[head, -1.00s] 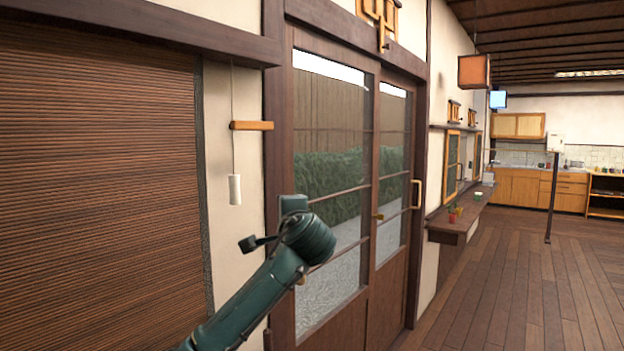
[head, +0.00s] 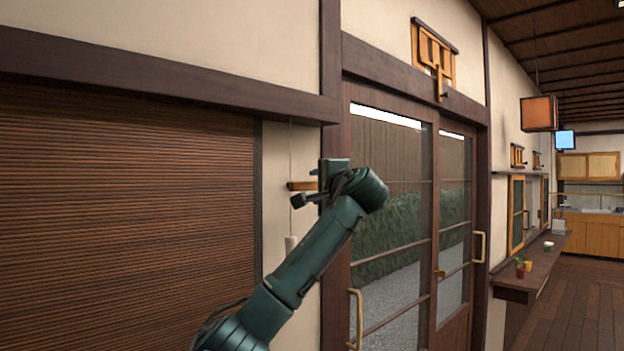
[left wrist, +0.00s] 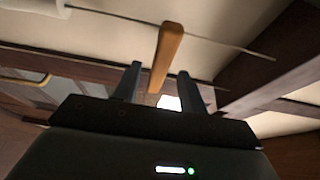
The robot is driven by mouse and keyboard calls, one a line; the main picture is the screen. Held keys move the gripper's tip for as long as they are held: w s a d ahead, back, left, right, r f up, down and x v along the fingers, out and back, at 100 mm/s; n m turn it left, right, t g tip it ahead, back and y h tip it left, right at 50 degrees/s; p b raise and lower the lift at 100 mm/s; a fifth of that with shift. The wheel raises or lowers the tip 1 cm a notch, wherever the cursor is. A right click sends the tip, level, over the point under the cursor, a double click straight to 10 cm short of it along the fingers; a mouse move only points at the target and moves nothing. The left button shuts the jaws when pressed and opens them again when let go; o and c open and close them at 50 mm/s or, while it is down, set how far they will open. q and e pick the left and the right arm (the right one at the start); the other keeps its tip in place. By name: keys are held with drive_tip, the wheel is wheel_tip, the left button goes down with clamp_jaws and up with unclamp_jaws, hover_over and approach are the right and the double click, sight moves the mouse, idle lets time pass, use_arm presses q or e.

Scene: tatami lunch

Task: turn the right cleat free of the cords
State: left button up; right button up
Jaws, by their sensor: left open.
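The cleat (head: 296,186), an orange-brown wooden bar, is on the pale wall strip between the slatted blind and the sliding doors. A thin cord (head: 291,150) runs down past it to a white pull (head: 291,243), partly behind my arm. My left gripper (head: 306,187) is at the cleat's right end, hiding part of it. In the left wrist view, the cleat (left wrist: 168,50) points down between the two open fingers (left wrist: 158,88), with gaps seen on both sides. The cord (left wrist: 225,43) crosses behind the cleat there. How it is wound is too small to tell.
A slatted blind (head: 125,215) fills the left under a dark beam (head: 150,75). Glazed sliding doors (head: 400,230) in a dark frame stand just right of my arm. A shelf (head: 530,275) with small pots and open wooden floor (head: 575,300) lie farther right.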

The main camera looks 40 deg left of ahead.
sight(313, 186)
use_arm(q)
drive_tip(key=shift+p+x, duration=0.5)
drive_tip(key=shift+x, duration=1.5)
drive_tip(key=shift+d, duration=0.1)
drive_tip(key=shift+c, duration=0.3)
clamp_jaws()
